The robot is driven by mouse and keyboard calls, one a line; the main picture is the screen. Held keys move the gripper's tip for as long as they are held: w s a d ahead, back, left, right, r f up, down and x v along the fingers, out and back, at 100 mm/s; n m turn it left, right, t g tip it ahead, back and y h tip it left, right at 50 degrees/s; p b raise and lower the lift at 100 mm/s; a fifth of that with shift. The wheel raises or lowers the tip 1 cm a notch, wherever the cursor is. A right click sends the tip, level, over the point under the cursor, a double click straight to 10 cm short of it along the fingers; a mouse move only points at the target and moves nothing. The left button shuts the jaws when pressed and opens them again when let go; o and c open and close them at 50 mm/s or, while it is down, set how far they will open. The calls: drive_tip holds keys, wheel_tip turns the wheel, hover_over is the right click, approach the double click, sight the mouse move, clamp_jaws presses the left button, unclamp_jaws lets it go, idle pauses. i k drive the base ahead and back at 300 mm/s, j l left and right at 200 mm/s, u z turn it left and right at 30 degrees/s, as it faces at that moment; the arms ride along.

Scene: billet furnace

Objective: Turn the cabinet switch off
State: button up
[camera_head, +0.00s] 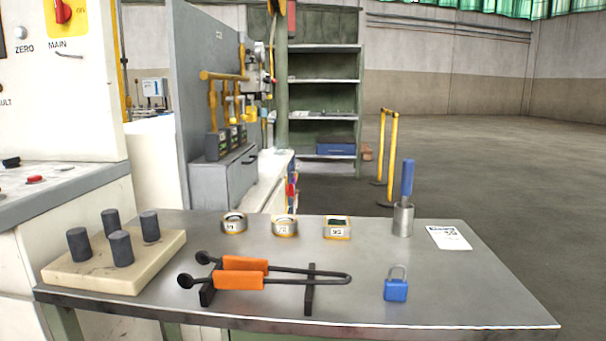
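A white cabinet (60,105) fills the left edge of the view. Near its top is a red rotary switch (62,11) on a yellow plate, with "MAIN" printed below and partly readable "ON" lettering at its right. The top of the plate is cut off by the picture edge. The switch handle looks roughly upright, tilted slightly. A small round button labelled "ZERO" (21,33) sits to its left. My gripper is not in view.
A metal table (380,290) stands in front, with orange-handled tongs (240,272), a blue padlock (396,288), a block with dark cylinders (90,275), and a blue-handled tool (407,180) in a cup. A grey console (60,190) juts out below the cabinet. Open floor lies at right.

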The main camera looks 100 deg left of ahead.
sight(290, 188)
drive_tip(key=i+j+u, duration=0.2)
drive_tip(key=i+u, duration=0.15)
drive_tip(key=i, duration=0.25)
drive_tip(key=i+u, duration=0.3)
drive_tip(key=i, duration=0.3)
drive_tip(key=i+l+u, duration=0.15)
drive_tip(key=i+u, duration=0.2)
drive_tip(key=i, duration=0.25)
drive_tip(key=i+j+u, duration=0.2)
drive_tip(key=u, duration=0.25)
drive_tip(key=i+j+u, duration=0.1)
drive_tip(key=i+u, duration=0.55)
drive_tip(key=u, duration=0.3)
drive_tip(key=i+l+u, duration=0.1)
drive_tip(key=i+u, duration=0.15)
drive_tip(key=u, duration=0.2)
drive_tip(key=i+l+u, duration=0.2)
drive_tip(key=u, duration=0.25)
drive_tip(key=i+u, duration=0.25)
drive_tip(key=u, duration=0.15)
drive_tip(key=i+u, duration=0.25)
drive_tip(key=u, duration=0.15)
drive_tip(key=i+l+u, duration=0.15)
drive_tip(key=u, duration=0.25)
drive_tip(key=i+l+z, duration=0.2)
drive_tip(key=i+z, duration=0.2)
drive_tip(key=i, duration=0.4)
drive_tip(key=i+z, duration=0.35)
drive_tip(key=i, duration=0.4)
